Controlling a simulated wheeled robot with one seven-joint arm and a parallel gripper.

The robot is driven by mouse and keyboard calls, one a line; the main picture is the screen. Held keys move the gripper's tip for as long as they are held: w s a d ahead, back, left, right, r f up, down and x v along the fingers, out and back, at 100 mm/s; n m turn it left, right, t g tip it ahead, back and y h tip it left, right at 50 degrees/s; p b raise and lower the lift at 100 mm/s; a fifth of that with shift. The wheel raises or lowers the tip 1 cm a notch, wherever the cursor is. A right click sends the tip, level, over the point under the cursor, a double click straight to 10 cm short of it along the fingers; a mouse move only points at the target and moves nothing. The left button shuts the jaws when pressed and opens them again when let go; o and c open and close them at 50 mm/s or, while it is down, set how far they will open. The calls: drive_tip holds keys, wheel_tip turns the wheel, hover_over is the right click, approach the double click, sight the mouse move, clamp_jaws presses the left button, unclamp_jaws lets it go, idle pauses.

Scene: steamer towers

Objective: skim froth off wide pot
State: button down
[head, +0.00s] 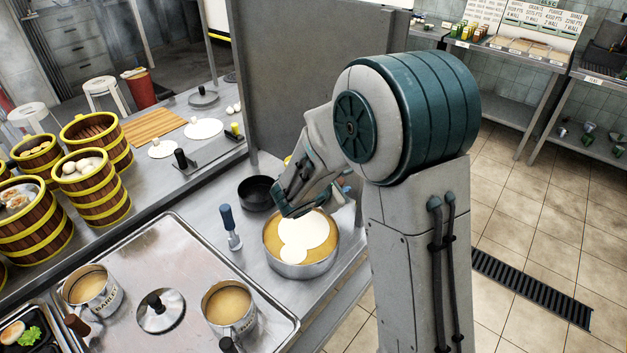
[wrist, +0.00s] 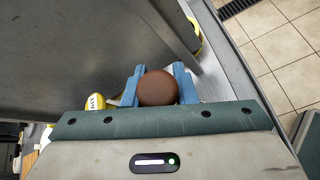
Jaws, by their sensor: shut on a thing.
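The wide pot (head: 302,272) is a metal pot of yellow-brown broth on the steel counter, in the head view. Pale white froth (head: 293,254) lies on the broth in rounded, joined patches. My gripper (wrist: 158,85) has its two blue fingers shut on a brown, round-ended thing (wrist: 158,89), which looks like the end of a handle. In the head view my wrist is above the pot's far side and covers part of its rim. The lower part of the held thing is hidden in both views.
A black pan (head: 257,192) stands behind the pot, near a tall grey panel (head: 310,75). A blue-handled tool (head: 228,222) stands upright left of the pot. Labelled pots (head: 229,308) sit on a tray at front left. Steamer baskets (head: 96,195) stand farther left. A yellow bottle (wrist: 95,103) shows beside my gripper.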

drive_tip(key=s+a+r+n+g+p, duration=0.1)
drive_tip(key=s+a+r+g+p, duration=0.1)
drive_tip(key=a, duration=0.4)
drive_tip(key=shift+s+a+r+g+p, duration=0.15)
drive_tip(key=shift+s+a+g+p, duration=0.4)
drive_tip(key=shift+s, duration=0.65)
drive_tip(key=shift+d, duration=0.15)
wheel_tip(320, 180, down, 8)
drive_tip(key=w+b, duration=0.2)
drive_tip(key=b, duration=0.5)
drive_tip(key=shift+w+a+f, duration=0.2)
drive_tip(key=shift+w+a, duration=0.15)
drive_tip(key=shift+a, duration=0.05)
drive_tip(key=shift+f+b, duration=0.75)
drive_tip(key=shift+b, duration=0.15)
drive_tip(key=shift+f, duration=0.15)
